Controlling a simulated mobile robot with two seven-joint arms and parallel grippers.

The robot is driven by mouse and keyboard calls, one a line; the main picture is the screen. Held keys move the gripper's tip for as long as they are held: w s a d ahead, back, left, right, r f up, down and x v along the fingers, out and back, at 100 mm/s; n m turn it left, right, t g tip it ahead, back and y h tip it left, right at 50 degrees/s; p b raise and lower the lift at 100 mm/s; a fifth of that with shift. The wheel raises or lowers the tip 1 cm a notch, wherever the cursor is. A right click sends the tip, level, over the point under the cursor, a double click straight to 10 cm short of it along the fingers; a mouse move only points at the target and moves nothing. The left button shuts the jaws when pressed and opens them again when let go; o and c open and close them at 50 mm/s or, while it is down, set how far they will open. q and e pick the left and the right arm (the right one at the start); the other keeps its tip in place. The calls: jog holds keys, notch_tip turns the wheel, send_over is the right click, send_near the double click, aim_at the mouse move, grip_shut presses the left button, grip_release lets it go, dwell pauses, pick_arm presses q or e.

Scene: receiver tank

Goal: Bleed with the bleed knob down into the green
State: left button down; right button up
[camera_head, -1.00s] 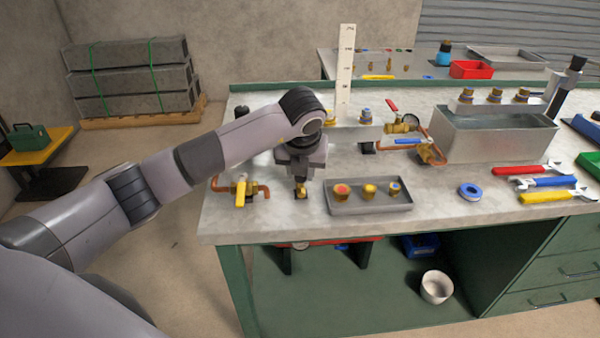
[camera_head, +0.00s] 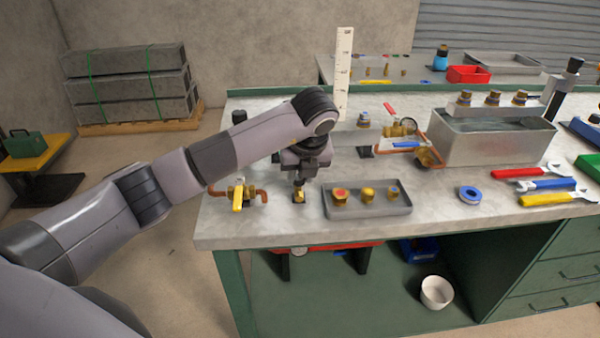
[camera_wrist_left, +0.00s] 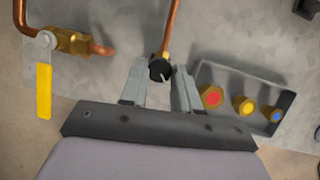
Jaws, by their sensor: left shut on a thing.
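The black bleed knob (camera_wrist_left: 160,69) with a white pointer line sits on a brass fitting at the end of a copper pipe (camera_wrist_left: 171,25) in the left wrist view. My left gripper (camera_head: 299,182) points down at the bench's front left in the head view. Its fingers (camera_wrist_left: 159,82) are closed on the knob from both sides. In the head view the fingers mostly hide the knob, above a small brass part (camera_head: 299,196). My right gripper is out of view.
A yellow-handled valve (camera_head: 238,196) is left of the gripper. A grey tray (camera_head: 371,211) with brass fittings is close on its right. A white upright scale (camera_head: 343,75) stands behind.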

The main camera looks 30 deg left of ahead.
pick_arm(q)
jog(key=c, duration=0.8)
grip_release()
jog(key=shift+r, duration=0.1)
jog(key=v, duration=0.7)
jog(key=shift+b, duration=0.4)
